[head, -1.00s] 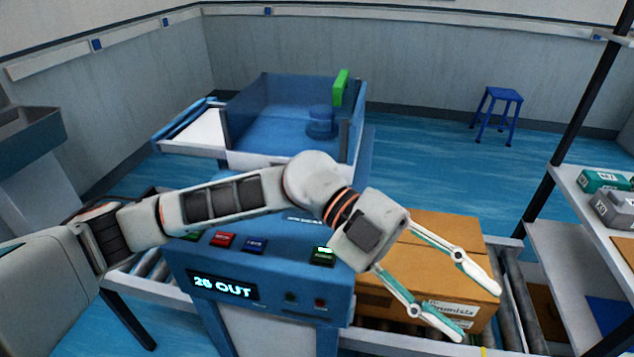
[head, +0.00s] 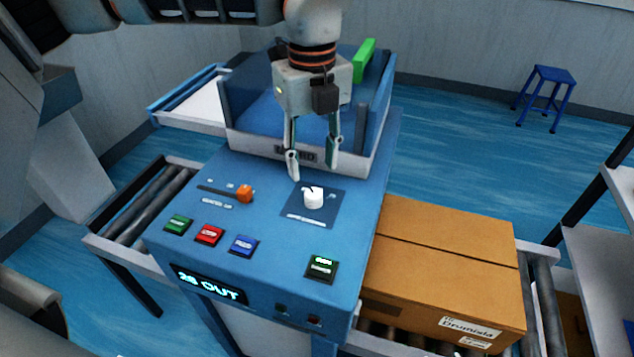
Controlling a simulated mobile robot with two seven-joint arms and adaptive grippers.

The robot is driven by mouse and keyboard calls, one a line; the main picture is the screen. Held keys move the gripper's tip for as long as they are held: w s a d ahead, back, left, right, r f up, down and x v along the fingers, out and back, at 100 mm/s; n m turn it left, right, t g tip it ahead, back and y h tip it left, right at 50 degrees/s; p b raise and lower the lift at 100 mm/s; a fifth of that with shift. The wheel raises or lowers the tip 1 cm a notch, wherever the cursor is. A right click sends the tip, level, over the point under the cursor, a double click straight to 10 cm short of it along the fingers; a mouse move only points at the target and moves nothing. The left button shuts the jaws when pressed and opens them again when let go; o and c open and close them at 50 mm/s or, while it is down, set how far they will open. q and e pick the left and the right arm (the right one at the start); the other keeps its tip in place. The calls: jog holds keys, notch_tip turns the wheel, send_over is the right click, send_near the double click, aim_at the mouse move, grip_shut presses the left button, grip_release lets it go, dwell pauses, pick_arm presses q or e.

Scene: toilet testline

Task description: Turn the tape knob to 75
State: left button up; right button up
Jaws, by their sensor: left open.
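The tape knob is a white round knob (head: 314,199) with a dark pointer mark on a dark blue square plate (head: 301,214), on the sloped top of the blue machine panel (head: 285,243). I cannot read the value it points at. My left gripper (head: 313,172) points down just behind and above the knob. Its two fingers are apart with nothing between them. The fingertips look clear of the knob. The lit display (head: 210,284) on the front reads "28 OUT" or similar. My right gripper is not in view.
An orange slider (head: 245,193) sits left of the knob. Green (head: 178,225), red (head: 209,235), blue (head: 243,246) and dark green (head: 321,267) buttons lie nearer the front edge. A cardboard box (head: 445,270) is on the conveyor at right. A blue stool (head: 546,96) stands far behind.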

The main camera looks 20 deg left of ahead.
aim_at(314, 193)
pick_arm(q)
notch_tip(314, 193, down, 7)
jog(key=shift+s+f, duration=0.1)
dwell(0.3)
jog(key=c, duration=1.1)
